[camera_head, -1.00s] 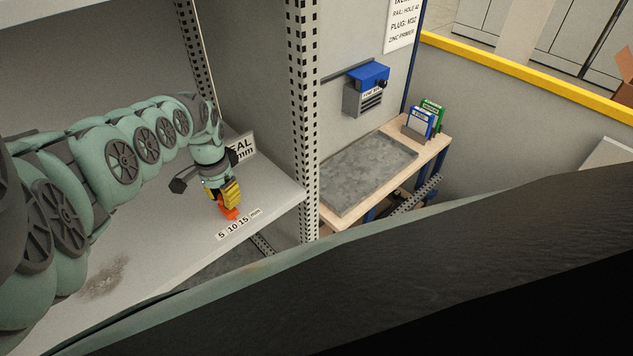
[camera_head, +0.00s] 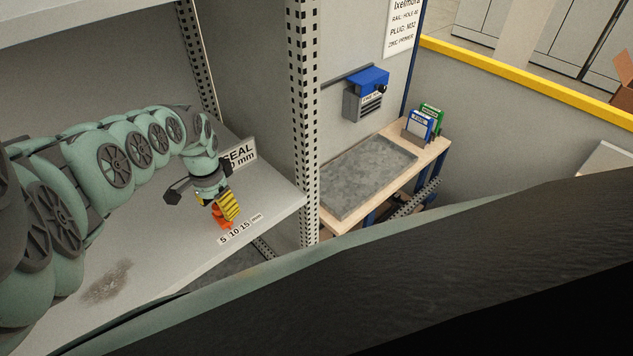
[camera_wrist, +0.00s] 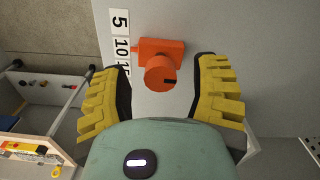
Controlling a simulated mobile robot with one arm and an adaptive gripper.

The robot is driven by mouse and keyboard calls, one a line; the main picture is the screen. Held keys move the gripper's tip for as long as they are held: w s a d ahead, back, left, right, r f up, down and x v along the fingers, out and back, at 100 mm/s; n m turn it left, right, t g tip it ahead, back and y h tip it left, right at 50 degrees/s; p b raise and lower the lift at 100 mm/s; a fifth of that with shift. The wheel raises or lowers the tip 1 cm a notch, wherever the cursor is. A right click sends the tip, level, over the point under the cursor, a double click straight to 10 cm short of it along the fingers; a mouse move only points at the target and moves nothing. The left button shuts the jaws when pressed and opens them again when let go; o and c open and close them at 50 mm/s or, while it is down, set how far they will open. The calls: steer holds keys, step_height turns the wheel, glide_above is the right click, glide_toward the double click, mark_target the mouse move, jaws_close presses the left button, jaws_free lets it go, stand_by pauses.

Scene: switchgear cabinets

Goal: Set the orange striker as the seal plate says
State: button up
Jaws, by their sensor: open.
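The orange striker (camera_wrist: 160,65) is a block with a round knob bearing a black mark, on the grey shelf. In the wrist view it lies beside the scale strip (camera_wrist: 121,45) reading 5, 10, 15; its block is roughly level with the 10, exact setting unclear. My gripper (camera_wrist: 162,85) is open, its yellow ribbed fingers on either side of the knob with gaps visible. In the head view the striker (camera_head: 219,216) is partly hidden by the fingers. The white seal plate (camera_head: 240,155) stands behind, reading "SEAL" and "0 mm"; my wrist hides any leading digit.
A perforated upright post (camera_head: 303,120) stands right of the shelf (camera_head: 130,265). Beyond it are a workbench with a grey mat (camera_head: 365,175) and a blue-grey wall device (camera_head: 367,92). The shelf's front left is bare except for a dark stain (camera_head: 108,283).

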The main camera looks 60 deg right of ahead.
mark_target(217, 205)
steer(key=shift+r, duration=0.1)
step_height(217, 205, up, 12)
stand_by(0.7)
stand_by(0.4)
